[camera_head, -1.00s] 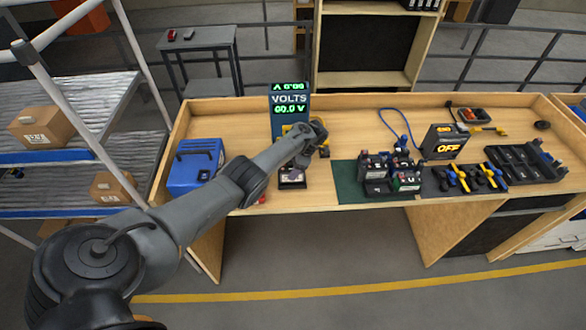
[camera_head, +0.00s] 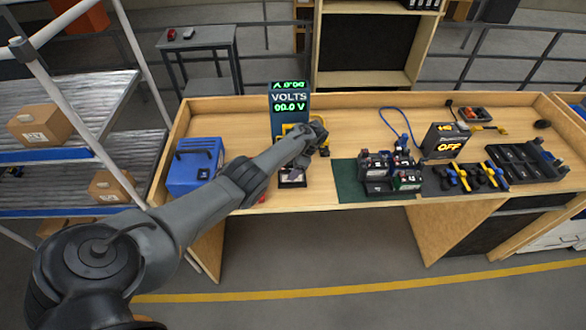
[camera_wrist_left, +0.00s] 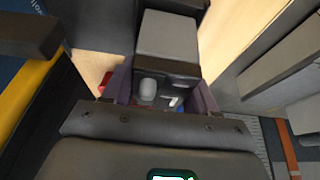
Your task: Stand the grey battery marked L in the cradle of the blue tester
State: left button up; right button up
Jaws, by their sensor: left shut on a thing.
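The blue tester (camera_head: 290,103) stands at the back of the bench, its green display lit above a yellow part. My left gripper (camera_head: 318,134) is at the tester's lower right front. In the left wrist view the gripper (camera_wrist_left: 160,95) is shut on a grey battery (camera_wrist_left: 122,82), seen between the near and far grey jaws. Its dark top shows a pale round terminal. Its marking cannot be read. A blue and yellow edge, apparently the tester (camera_wrist_left: 35,105), is close at left. The cradle and the battery's lower end are hidden. My right gripper is not in view.
A blue box (camera_head: 195,167) stands at the bench's left. A small black item with a pale label (camera_head: 292,178) lies in front of the tester. A black unit reading OFF (camera_head: 443,142) stands further right.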

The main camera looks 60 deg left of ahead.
pick_arm(q)
jog(key=shift+f+b, duration=0.8)
jog(key=shift+f, duration=0.2)
jog(key=o, duration=1.3)
jog(key=shift+r, duration=0.1)
jog(key=shift+w+r, duration=0.1)
jog(key=shift+r, duration=0.15)
jog(key=p+v, duration=0.1)
jog(key=v, duration=0.7)
jog(key=shift+w+d+r, duration=0.1)
jog(key=shift+w+r, duration=0.05)
jog(key=shift+r, duration=0.2)
jog(key=shift+w+d+r, duration=0.15)
jog(key=shift+w+r, duration=0.1)
jog(key=shift+r, duration=0.4)
